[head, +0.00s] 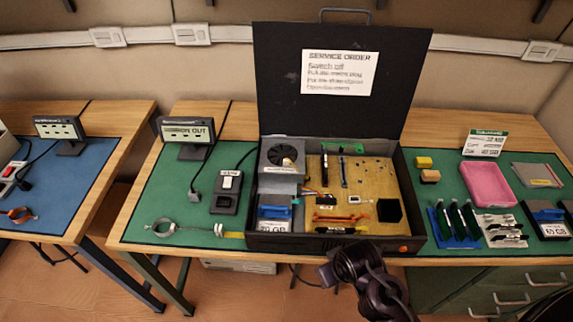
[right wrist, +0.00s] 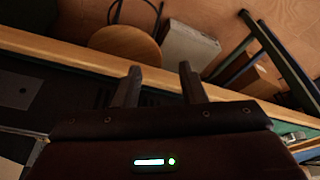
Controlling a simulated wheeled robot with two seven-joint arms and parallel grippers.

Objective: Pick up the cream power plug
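A small cream piece (head: 287,162) sits against the fan of the grey box in the open black case; it looks like the cream power plug, but it is too small to be sure. My right gripper (head: 342,262) is in front of the case's front edge, below and right of that piece and well apart from it. In the right wrist view my right gripper (right wrist: 160,84) has its two fingers spread with nothing between them. The plug does not show there. My left gripper is not in view.
The black case (head: 330,243) has its lid raised behind, with a service order sheet (head: 340,73). A switch box (head: 227,192), a dark plug on a cable (head: 194,197) and a strap ring (head: 165,228) lie left. A pink tray (head: 487,186) stands right.

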